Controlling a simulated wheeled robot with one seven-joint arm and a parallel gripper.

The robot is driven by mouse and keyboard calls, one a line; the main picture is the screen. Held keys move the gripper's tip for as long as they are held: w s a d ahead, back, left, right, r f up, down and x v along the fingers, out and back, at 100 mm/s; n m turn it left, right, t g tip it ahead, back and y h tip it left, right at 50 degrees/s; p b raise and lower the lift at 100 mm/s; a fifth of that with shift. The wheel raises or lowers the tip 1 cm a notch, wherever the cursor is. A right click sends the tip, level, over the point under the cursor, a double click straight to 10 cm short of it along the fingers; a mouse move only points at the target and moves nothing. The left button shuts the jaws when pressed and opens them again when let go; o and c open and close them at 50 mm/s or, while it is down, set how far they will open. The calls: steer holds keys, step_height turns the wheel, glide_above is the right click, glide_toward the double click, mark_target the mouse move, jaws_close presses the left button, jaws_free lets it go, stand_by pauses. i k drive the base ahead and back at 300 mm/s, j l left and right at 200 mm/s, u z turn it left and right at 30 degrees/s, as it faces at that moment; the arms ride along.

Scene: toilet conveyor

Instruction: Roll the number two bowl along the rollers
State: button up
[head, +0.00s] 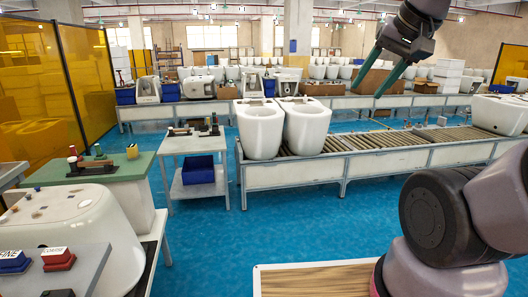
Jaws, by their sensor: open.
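Two white toilet bowls stand side by side and upright on the left end of the roller conveyor (390,140): the left bowl (260,128) and the right bowl (306,125). They look close to touching. A third white bowl (500,114) sits at the conveyor's right end, cut by the picture edge. No number can be read on any of them, so I cannot tell which is number two. My gripper (367,90) is open and empty, its two green fingers pointing down and left. In the picture it is right of the pair, apart from them.
Bare rollers lie between the pair and the third bowl. A small side table (192,143) with a blue bin (198,170) stands left of the conveyor. A second line with more ware (198,86) runs behind. Blue floor (270,225) is clear in front.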

mark_target(307, 121)
steer(key=i+l+z, duration=0.1)
steer(key=i+z, duration=0.15)
steer(key=i, duration=0.5)
steer(key=i+z, duration=0.2)
steer(key=i, duration=0.5)
steer(key=i+j+z, duration=0.25)
steer(key=i, duration=0.5)
steer(key=i+u, duration=0.15)
steer(key=i, duration=0.4)
steer(key=i+l+u, duration=0.15)
steer(key=i, duration=0.4)
steer(key=i+l+u, duration=0.15)
steer(key=i, duration=0.35)
steer(key=i+l+u, duration=0.15)
steer(key=i+l, duration=0.15)
steer(key=i, duration=0.25)
steer(key=i+l+u, duration=0.2)
steer(key=i+u, duration=0.2)
steer(key=i, duration=0.15)
